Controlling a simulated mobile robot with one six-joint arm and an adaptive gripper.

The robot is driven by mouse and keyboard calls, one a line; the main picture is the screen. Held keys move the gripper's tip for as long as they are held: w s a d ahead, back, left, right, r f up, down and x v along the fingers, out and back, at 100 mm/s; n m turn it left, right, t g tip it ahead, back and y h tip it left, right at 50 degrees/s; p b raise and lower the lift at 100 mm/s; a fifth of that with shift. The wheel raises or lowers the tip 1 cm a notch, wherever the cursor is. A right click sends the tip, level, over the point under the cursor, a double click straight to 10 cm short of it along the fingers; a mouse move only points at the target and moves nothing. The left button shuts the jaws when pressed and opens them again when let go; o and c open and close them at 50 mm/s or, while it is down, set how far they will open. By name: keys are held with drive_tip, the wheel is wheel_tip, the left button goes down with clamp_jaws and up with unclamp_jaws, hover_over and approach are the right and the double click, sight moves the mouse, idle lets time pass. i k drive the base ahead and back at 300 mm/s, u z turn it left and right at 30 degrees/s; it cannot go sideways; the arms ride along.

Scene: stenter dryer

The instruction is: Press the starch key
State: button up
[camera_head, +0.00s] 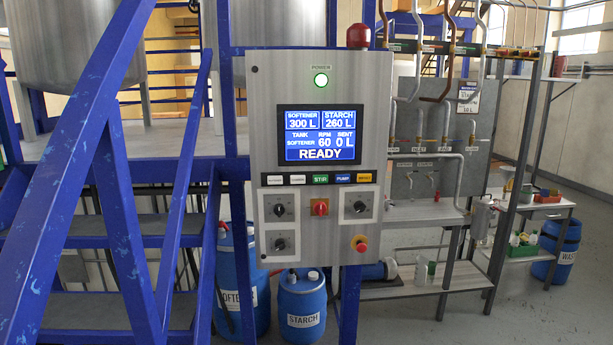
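A grey control panel (262,113) stands in the middle of the body camera view. Below the screen is a row of keys: two whitish keys, the left one (275,180) and the second one (298,179), then a green STIR key (320,178), a blue PUMP key (343,178) and a yellow-orange key (364,177). The lettering on the whitish keys is too small to read, so I cannot tell which is starch. My gripper is not in view.
Below the keys are dark knobs, a red rotary switch (320,207) and a red emergency button (360,243). Blue stair rails (177,190) rise at the left. A blue STARCH drum (302,305) stands below the panel.

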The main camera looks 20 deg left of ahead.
sight(294, 179)
drive_tip(key=u, duration=0.2)
drive_tip(key=i, duration=0.7)
drive_tip(key=u, duration=1)
drive_tip(key=i, duration=0.5)
drive_tip(key=u, duration=0.2)
